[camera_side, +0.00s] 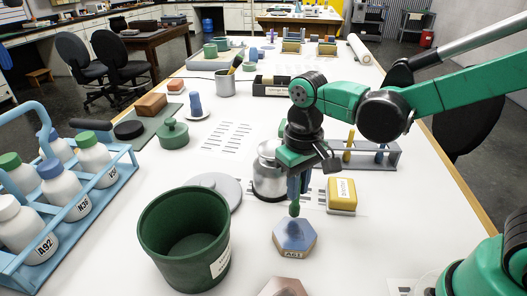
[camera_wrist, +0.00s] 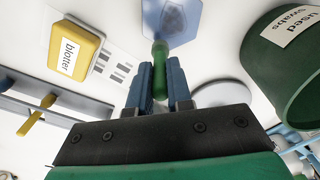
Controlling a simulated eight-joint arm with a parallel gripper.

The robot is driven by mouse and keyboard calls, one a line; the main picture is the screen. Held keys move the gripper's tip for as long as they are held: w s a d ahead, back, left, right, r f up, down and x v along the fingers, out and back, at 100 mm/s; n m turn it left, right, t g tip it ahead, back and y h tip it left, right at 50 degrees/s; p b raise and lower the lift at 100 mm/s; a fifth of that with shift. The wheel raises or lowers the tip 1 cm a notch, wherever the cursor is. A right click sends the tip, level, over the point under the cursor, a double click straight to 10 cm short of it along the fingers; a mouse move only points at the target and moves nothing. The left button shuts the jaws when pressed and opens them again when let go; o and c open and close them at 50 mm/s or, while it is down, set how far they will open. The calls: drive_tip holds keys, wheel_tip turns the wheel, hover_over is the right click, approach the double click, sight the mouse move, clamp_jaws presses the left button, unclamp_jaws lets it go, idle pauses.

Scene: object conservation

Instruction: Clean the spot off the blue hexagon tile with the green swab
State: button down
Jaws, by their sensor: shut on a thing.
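The blue hexagon tile (camera_side: 294,240), with label A61 on its front, lies on the white table. It also shows at the top edge of the wrist view (camera_wrist: 187,33), where a dark grey smudged spot (camera_wrist: 173,17) is on it. My gripper (camera_side: 298,186) points down just behind and above the tile. Its blue fingers (camera_wrist: 160,82) are shut on the green swab (camera_wrist: 160,57), whose lower end (camera_side: 295,209) is over the tile's far part. I cannot tell whether the swab touches the tile.
The green "used swabs" bin (camera_side: 160,245) stands left of the tile. The yellow blotter (camera_side: 342,194) is to the right. A silver vessel (camera_side: 268,172) and round grey lid (camera_side: 216,190) are behind. A grey rack (camera_side: 383,157) holds several swabs; a blue bottle rack (camera_side: 118,172) is far left.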

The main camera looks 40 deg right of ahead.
drive_tip(key=shift+s+a+f, duration=0.25)
drive_tip(key=shift+s+a, duration=0.45)
drive_tip(key=shift+s+a+f, duration=0.2)
drive_tip(key=shift+s+a, duration=0.35)
drive_tip(key=shift+s+a+f, duration=0.15)
drive_tip(key=shift+s+a, duration=0.35)
drive_tip(key=shift+s+a+r, duration=0.15)
drive_tip(key=shift+s+a, duration=0.1)
drive_tip(key=shift+s, duration=0.05)
drive_tip(key=shift+w+d, duration=1.9)
drive_tip(key=shift+w, duration=0.05)
drive_tip(key=shift+d, duration=0.25)
drive_tip(key=shift+s, duration=0.3)
drive_tip(key=shift+s+a, duration=1.9)
drive_tip(key=shift+w+d, duration=0.55)
drive_tip(key=shift+d, duration=0.05)
drive_tip(key=shift+w+d, duration=0.8)
drive_tip(key=shift+w, duration=0.05)
drive_tip(key=shift+w+d, duration=0.5)
drive_tip(key=shift+w, duration=0.05)
drive_tip(key=shift+w+d+r, duration=0.15)
wheel_tip(320, 180, up, 8)
drive_tip(key=shift+f, duration=0.2)
